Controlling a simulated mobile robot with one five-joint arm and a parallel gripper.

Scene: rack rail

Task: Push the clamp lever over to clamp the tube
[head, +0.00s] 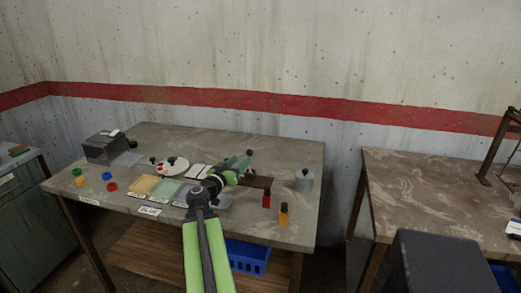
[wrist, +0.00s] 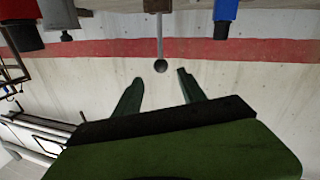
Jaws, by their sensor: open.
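The clamp lever shows in the wrist view as a thin grey rod with a dark ball knob (wrist: 160,66), which lies just beyond and between my fingertips. In the head view a dark ball (head: 249,152), which looks like the same knob, stands just past my gripper (head: 240,168). My gripper is open, with its two green fingers (wrist: 158,77) apart and nothing between them. I see no clear contact with the lever. A brown base plate (head: 260,182) shows beside my gripper. My arm covers much of the clamp, and I cannot make out the tube.
A red bottle (head: 266,201) and a yellow bottle (head: 284,214) stand right of my arm, with a grey lidded pot (head: 304,181) behind. A white dish (head: 176,165), coloured mats and several coloured discs lie to the left. The table's far right corner is clear.

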